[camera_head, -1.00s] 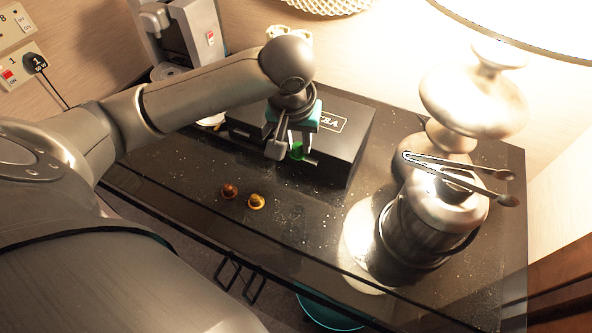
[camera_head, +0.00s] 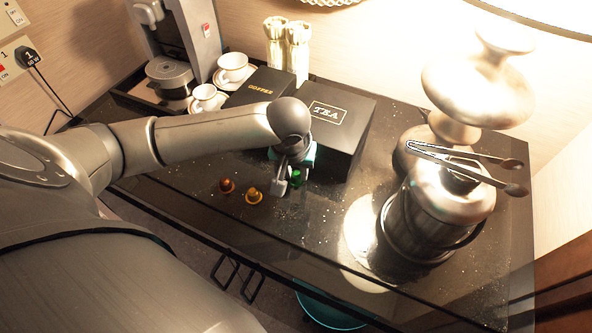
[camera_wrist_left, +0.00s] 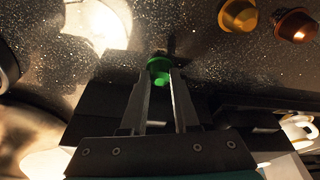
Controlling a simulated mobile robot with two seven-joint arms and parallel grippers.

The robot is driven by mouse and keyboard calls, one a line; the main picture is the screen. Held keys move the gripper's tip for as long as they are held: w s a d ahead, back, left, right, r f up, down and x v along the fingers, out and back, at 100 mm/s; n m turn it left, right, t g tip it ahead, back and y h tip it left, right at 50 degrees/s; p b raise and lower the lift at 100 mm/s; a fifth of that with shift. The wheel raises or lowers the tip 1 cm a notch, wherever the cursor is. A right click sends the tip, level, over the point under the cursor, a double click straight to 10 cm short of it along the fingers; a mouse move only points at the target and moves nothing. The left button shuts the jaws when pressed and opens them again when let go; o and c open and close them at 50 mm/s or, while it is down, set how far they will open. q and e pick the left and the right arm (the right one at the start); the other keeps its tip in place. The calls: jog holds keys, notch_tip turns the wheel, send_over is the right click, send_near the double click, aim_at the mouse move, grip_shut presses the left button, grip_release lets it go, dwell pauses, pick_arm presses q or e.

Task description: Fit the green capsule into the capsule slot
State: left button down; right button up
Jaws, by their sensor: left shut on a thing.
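The green capsule (camera_head: 296,180) is held between the fingertips of my left gripper (camera_head: 287,183), in front of the tea box. In the left wrist view the capsule (camera_wrist_left: 159,68) shows between the two finger ends of the left gripper (camera_wrist_left: 162,80). A coffee machine (camera_head: 174,40) stands at the back left with a round drip tray (camera_head: 170,72) at its base. I cannot make out the capsule slot on it. My right gripper is not in view.
An orange-brown capsule (camera_head: 226,185) and a yellow capsule (camera_head: 253,195) sit on the dark counter. A tea box (camera_head: 345,120), a coffee box (camera_head: 262,85), white cups (camera_head: 232,66) and an ice bucket (camera_head: 432,222) with tongs (camera_head: 470,166) stand around. The front middle is mostly clear.

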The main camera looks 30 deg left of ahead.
pick_arm(q)
jog(key=c, duration=0.7)
grip_release()
jog(key=shift+o, duration=0.2)
